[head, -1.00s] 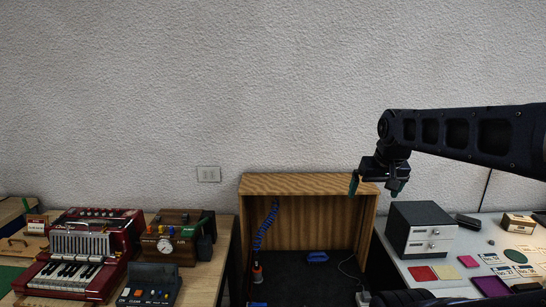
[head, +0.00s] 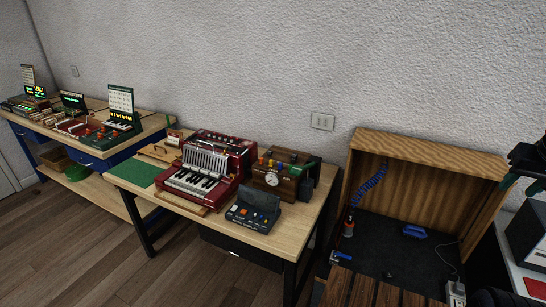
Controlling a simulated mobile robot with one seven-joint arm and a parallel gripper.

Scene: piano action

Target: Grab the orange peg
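A brown wooden box (head: 275,178) with a round white dial stands on the light wooden table. Small coloured pegs stick up along its top. One at the left end looks orange (head: 261,160), but it is too small to be sure. My gripper (head: 522,184) is at the far right edge of the head view, partly cut off. Its two teal-tipped fingers point down and are apart, with nothing seen between them. It is far to the right of the box, beyond the open wooden cabinet.
A red piano-action model (head: 205,170) stands left of the box. A dark console (head: 252,210) with coloured buttons sits in front. An open wooden cabinet (head: 428,152) stands between the table (head: 300,215) and my gripper. Clear floor (head: 90,245) lies at the left front.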

